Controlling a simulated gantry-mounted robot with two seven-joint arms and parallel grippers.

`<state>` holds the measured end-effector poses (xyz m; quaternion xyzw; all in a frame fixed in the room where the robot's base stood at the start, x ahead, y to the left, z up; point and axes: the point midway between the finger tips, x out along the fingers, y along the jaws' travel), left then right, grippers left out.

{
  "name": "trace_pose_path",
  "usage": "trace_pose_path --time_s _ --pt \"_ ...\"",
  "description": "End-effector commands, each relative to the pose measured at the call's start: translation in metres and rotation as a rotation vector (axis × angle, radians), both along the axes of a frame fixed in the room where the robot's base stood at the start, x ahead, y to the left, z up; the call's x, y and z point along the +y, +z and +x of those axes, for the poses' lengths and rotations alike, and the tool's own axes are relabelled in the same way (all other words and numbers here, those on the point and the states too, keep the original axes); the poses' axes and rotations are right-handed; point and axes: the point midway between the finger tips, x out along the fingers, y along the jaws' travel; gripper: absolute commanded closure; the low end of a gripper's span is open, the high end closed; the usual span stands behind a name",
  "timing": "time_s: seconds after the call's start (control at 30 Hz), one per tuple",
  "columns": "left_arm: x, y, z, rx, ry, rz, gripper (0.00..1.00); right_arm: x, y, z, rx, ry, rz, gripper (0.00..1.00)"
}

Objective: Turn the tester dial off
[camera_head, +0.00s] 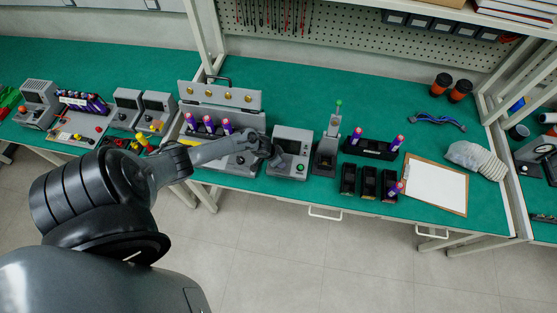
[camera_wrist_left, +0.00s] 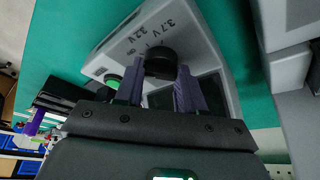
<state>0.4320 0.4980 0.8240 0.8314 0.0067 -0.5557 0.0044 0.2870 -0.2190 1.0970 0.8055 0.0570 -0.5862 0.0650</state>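The tester (camera_head: 291,150) is a grey box with a sloped front at the middle of the green bench. My left gripper (camera_head: 274,158) is at the tester's front left. In the left wrist view its two purplish fingers (camera_wrist_left: 160,84) are apart, one on each side of the dial. I cannot tell whether they touch it. The dial's lower side and pointer are hidden. My right gripper is not in view.
A grey fixture with purple cells (camera_head: 209,126) stands left of the tester. A grey press with a green knob (camera_head: 327,150) stands close on the right. Black bins (camera_head: 367,181) and a clipboard (camera_head: 434,187) lie farther right. The bench's front edge is just below the tester.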

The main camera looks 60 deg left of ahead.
Motion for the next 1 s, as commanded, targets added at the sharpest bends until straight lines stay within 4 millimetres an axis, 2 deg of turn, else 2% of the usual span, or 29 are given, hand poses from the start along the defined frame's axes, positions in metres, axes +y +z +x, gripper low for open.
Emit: trace_pose_path --time_s 0.03,0.17,0.57,0.77,1.0 --pt "0.000 0.000 0.000 -0.001 0.002 0.000 0.55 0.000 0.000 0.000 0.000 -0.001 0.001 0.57" --pt "0.000 0.000 0.000 -0.001 0.001 0.000 0.36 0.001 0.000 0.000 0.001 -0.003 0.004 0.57" --pt "0.000 0.005 -0.002 0.000 0.000 0.000 0.36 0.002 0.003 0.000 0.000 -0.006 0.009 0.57" --pt "0.001 0.028 -0.011 0.000 -0.002 0.002 0.36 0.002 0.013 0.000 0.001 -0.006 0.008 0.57" --pt "0.000 0.065 -0.027 0.001 -0.001 0.002 0.36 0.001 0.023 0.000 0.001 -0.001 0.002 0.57"
